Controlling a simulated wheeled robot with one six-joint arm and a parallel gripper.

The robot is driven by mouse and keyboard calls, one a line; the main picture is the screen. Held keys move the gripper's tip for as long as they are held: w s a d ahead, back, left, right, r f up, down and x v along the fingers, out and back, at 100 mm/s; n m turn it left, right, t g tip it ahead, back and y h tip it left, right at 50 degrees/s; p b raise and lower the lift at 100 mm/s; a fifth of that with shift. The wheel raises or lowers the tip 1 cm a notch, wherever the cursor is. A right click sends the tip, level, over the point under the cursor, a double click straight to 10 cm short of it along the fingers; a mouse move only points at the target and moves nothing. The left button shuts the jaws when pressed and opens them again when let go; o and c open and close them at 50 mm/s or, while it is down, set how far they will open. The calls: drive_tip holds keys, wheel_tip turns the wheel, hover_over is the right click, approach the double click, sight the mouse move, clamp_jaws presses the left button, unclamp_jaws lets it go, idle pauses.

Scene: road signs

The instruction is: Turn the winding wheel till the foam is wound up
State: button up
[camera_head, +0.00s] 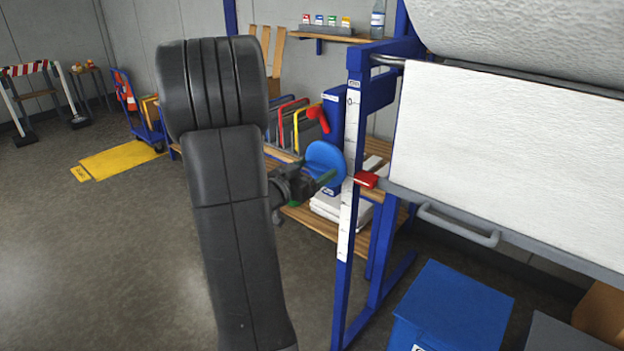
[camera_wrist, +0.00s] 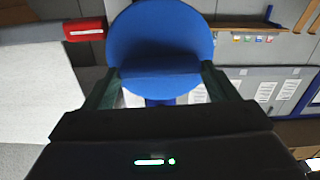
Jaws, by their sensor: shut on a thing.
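The winding wheel (camera_head: 325,158) is a blue disc on the left side of the blue frame. It also fills the upper middle of the wrist view (camera_wrist: 160,40). My gripper (camera_wrist: 160,68) is shut on the wheel, with one dark green finger at each side of it. The white foam (camera_head: 505,150) hangs as a broad sheet under a thick white roll (camera_head: 530,35). A grey bar (camera_head: 520,239) with a handle runs along the sheet's lower edge.
The blue frame post (camera_head: 350,215) stands right beside the wheel, with a red block (camera_head: 366,179) by it. A red lever (camera_head: 318,118) shows above the wheel. A blue box (camera_head: 450,308) stands below the foam. The floor at the left is open.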

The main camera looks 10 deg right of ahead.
drive_tip(key=m+b, duration=0.2)
drive_tip(key=m, duration=0.1)
drive_tip(key=m+b, duration=0.1)
drive_tip(key=shift+f+m+b, duration=0.25)
drive_tip(key=shift+m+b, duration=0.05)
drive_tip(key=shift+b, duration=0.05)
drive_tip(key=m+b, duration=0.3)
drive_tip(key=m, duration=0.1)
drive_tip(key=shift+s+d+m+b, duration=0.1)
drive_tip(key=shift+s+m+b, duration=0.05)
drive_tip(key=shift+m+b, duration=0.2)
drive_tip(key=m+b, duration=0.3)
drive_tip(key=m, duration=0.1)
drive_tip(key=shift+f+m+b, duration=0.1)
drive_tip(key=shift+m+b, duration=0.15)
drive_tip(key=shift+b, duration=0.15)
drive_tip(key=shift+m+b, duration=1.4)
drive_tip(key=shift+m, duration=0.4)
drive_tip(key=o, duration=0.9)
drive_tip(key=shift+o, duration=0.2)
drive_tip(key=v, duration=1.3)
drive_tip(key=shift+s+a+p, duration=0.25)
drive_tip(key=shift+s+p, duration=0.05)
drive_tip(key=shift+p, duration=0.05)
